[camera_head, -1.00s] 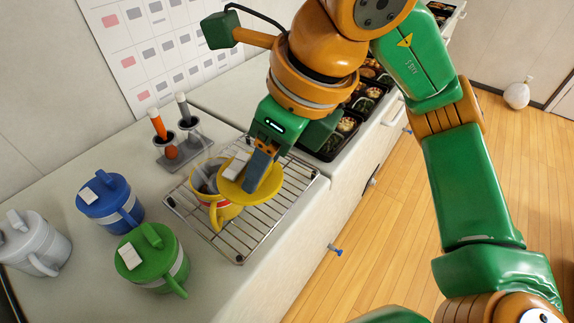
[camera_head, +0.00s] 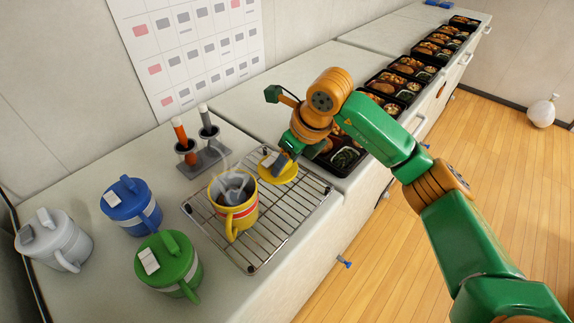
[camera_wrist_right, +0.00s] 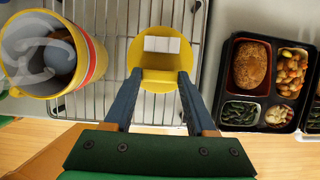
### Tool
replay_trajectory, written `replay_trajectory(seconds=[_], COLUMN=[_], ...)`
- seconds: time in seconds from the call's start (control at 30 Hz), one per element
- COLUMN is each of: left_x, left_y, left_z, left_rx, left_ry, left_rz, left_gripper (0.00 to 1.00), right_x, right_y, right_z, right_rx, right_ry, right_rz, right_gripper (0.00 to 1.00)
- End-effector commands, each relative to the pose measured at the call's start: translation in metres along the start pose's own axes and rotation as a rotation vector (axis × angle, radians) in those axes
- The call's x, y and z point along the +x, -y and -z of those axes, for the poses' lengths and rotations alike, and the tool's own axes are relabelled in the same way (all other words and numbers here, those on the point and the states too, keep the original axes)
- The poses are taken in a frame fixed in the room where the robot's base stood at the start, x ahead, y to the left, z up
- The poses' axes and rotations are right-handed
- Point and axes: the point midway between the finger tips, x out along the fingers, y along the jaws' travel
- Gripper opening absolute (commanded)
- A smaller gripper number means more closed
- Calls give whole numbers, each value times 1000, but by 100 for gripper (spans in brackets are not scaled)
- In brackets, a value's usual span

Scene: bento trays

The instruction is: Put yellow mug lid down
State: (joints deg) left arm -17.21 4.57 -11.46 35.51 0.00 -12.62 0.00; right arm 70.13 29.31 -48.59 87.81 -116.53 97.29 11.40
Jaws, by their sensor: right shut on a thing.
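The yellow mug lid (camera_head: 286,178) is a round disc with a pale label, and it shows at the top middle of the right wrist view (camera_wrist_right: 160,78). My right gripper (camera_head: 281,160) is shut on the lid, its dark blue fingers on either side of its raised part. The lid is over the back part of the wire rack (camera_head: 283,224), beside the mug; I cannot tell whether it touches the wires. The yellow mug (camera_head: 246,217) stands uncovered and upright on the rack, with steam above it. My left gripper is not in view.
Lidded green (camera_head: 184,272), blue (camera_head: 132,217) and white (camera_head: 62,245) mugs stand at the left. A holder with two upright tools (camera_head: 203,158) is behind the rack. Black bento trays (camera_head: 346,157) line the counter at the right. The rack's front right part is clear.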

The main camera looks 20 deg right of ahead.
Motion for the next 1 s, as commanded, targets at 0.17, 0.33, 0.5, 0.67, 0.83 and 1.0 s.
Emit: replay_trajectory(seconds=[0.17, 0.33, 0.5, 0.67, 0.83, 1.0], left_x=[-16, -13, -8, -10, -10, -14], left_y=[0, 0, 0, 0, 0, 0], left_z=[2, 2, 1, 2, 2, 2], left_rx=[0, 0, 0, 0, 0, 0], left_ry=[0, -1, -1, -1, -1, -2], left_rz=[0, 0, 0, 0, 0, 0], left_gripper=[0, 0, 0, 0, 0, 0], right_x=[22, 25, 30, 28, 28, 21], right_y=[-1, -1, -1, -1, -2, -1], right_z=[10, 11, 13, 12, 12, 10], right_rx=[-1, -1, -1, 0, 0, 0], right_ry=[-3, 0, 0, -1, -1, 1], right_rz=[-2, -1, -1, -2, -2, -2], right_gripper=[2, 2, 2, 86, 86, 86])
